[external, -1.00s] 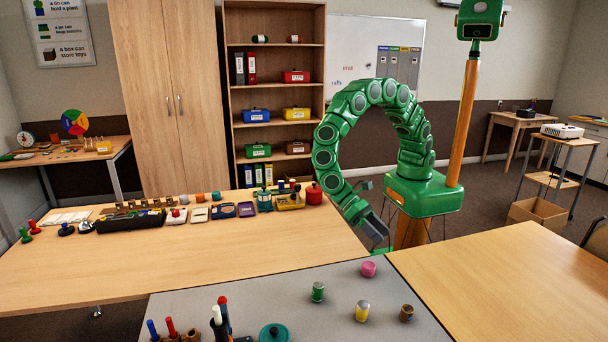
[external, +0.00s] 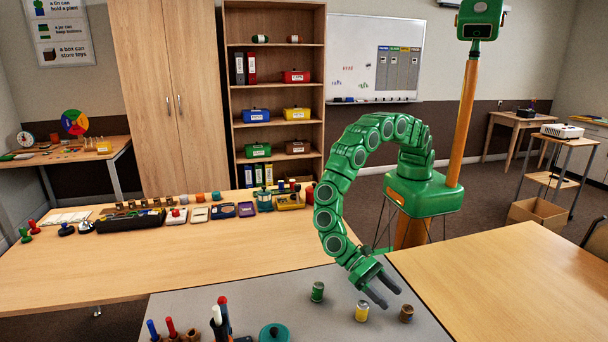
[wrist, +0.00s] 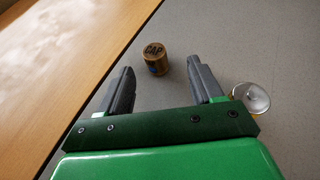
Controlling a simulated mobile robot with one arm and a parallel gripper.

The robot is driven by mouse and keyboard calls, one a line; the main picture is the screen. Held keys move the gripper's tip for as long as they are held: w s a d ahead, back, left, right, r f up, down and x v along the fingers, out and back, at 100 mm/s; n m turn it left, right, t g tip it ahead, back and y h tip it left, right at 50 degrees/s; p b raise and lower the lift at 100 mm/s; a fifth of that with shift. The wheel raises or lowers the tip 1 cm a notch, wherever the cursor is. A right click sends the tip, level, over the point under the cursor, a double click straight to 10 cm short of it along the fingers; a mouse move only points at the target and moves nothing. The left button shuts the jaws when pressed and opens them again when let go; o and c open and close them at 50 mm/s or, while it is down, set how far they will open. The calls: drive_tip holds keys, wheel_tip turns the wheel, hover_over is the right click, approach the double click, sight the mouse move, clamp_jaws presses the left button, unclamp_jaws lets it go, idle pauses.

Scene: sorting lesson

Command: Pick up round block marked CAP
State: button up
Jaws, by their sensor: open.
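The round block marked CAP (external: 406,313) is brown-gold and stands upright on the grey mat (external: 250,295). My gripper (external: 391,298) is open and empty, above the mat and pointing down toward the CAP block. In the wrist view the block lies ahead, between the lines of the two fingers of my gripper (wrist: 160,68), apart from both.
A yellow block with a pale top (external: 362,311) stands left of the CAP block; it also shows beside the right finger in the wrist view (wrist: 252,98). A green block (external: 317,292) stands further left. The wooden table (external: 500,275) to the right is clear.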

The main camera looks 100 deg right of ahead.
sight(405, 307)
drive_tip(key=shift+s+x, duration=0.15)
drive_tip(key=shift+x, duration=1.65)
drive_tip(key=shift+s+x, duration=0.2)
drive_tip(key=shift+x, duration=1.6)
drive_tip(key=shift+d+r, duration=0.1)
drive_tip(key=shift+d, duration=0.05)
drive_tip(key=shift+c, duration=0.4)
drive_tip(key=c, duration=1)
